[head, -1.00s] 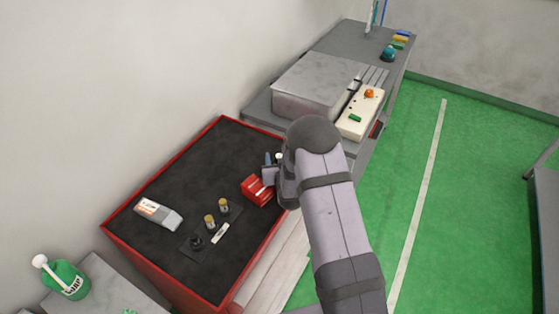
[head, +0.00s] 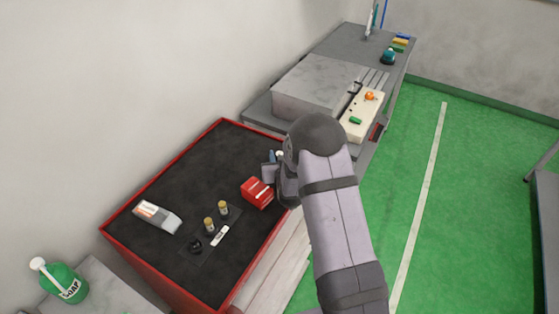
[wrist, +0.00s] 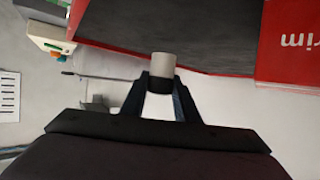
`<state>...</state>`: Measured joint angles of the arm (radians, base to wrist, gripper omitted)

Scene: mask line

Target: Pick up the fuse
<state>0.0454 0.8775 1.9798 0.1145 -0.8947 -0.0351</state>
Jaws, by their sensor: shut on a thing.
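The fuse (wrist: 163,68) is a short pale grey cylinder with a dark lower end. It shows between my fingertips in the wrist view. My gripper (wrist: 162,88) is shut on it, with its two dark fingers on either side. In the head view my gripper (head: 272,168) is over the right edge of the black-topped bench, just beyond a red box. My wrist and arm hide most of the fingers there, and only a small pale bit shows near the fingertips.
The red box (head: 257,192) is close to my gripper. Two brass-topped cylinders (head: 216,215) and a small black round part (head: 195,246) stand on the red-rimmed bench (head: 160,182). A grey-and-white packet (head: 157,216) lies left. A grey case (head: 318,86) and a cream control box (head: 361,112) are behind.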

